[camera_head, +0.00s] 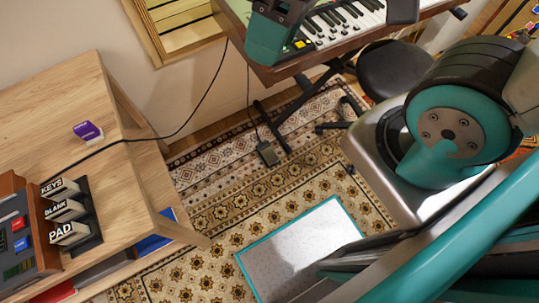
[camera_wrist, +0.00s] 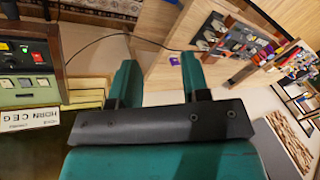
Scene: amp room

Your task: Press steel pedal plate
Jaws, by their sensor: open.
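A small dark pedal (camera_head: 267,153) lies on the patterned rug, below the keyboard stand in the head view. A thin black cable runs up from it. It is too small to make out its steel plate clearly. I do not see the pedal in the wrist view. My gripper (camera_wrist: 158,70) shows in the wrist view with its two teal fingers apart and nothing between them. In the head view, a teal part of my arm's end is at the top edge, in front of the keyboard and well apart from the pedal.
A keyboard (camera_head: 345,20) on a dark stand (camera_head: 300,105) stands above the pedal. A round black stool (camera_head: 393,70) is to its right. A wooden table (camera_head: 75,105) at left bears a purple box (camera_head: 88,131) and labelled blocks (camera_head: 62,210). Bare rug (camera_head: 215,215) lies between.

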